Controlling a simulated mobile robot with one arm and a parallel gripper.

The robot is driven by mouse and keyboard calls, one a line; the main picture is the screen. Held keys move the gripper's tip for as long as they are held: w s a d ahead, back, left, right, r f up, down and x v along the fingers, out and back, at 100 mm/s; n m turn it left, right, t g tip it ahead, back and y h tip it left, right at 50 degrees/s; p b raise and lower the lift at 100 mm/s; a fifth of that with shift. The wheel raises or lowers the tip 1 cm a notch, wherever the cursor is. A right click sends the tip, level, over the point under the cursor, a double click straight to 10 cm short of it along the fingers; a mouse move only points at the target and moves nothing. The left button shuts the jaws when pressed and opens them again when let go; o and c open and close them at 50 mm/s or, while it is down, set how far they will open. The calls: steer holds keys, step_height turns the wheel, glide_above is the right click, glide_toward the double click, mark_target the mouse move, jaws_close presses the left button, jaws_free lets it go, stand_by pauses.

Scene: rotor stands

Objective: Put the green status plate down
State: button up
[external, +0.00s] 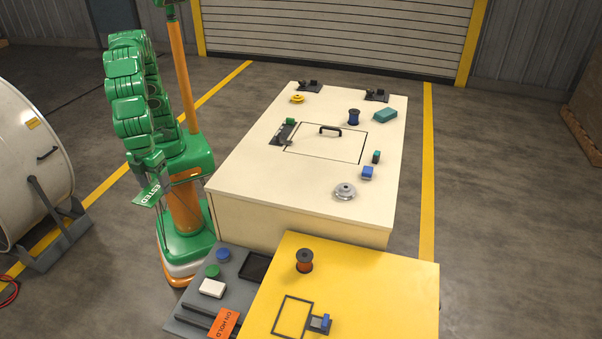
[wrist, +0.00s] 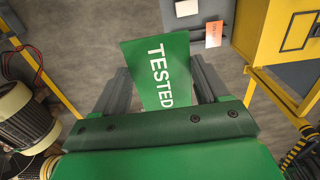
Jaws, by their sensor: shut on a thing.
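The green status plate (external: 147,194), marked "TESTED" in white, is held by my gripper (external: 157,172) in the air, left of the cream table. In the wrist view the plate (wrist: 160,68) sits between the two dark fingers of my gripper (wrist: 163,95), with the grey floor beyond it. An orange plate marked "ON HOLD" (external: 225,324) lies at the front edge of the grey shelf (external: 185,326); it also shows in the wrist view (wrist: 214,33).
The grey shelf holds a white block (external: 212,288), green and blue round pieces and a black tray (external: 255,267). A yellow table (external: 390,300) with a spool (external: 304,260) and a dark square outline stands beside it. The cream table (external: 250,180) carries several small parts. A large drum (external: 30,165) stands left.

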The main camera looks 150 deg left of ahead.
steer(key=shift+r, duration=0.4)
steer(key=shift+a+r, duration=0.15)
steer(key=shift+a, duration=0.05)
steer(key=s+a+r, duration=0.1)
steer(key=s+a, duration=0.5)
steer(key=a, duration=0.5)
steer(key=s+a, duration=0.7)
steer(key=a, duration=0.3)
steer(key=s+a+f, duration=0.1)
steer(key=s+a, duration=0.8)
steer(key=s, duration=0.6)
glide_above(260, 170)
steer(key=f, duration=1.4)
steer(key=shift+s+d+f, duration=0.1)
steer(key=shift+s+f, duration=0.1)
steer(key=shift+s, duration=0.1)
steer(key=shift+w+f, duration=0.2)
steer(key=shift+f, duration=1.7)
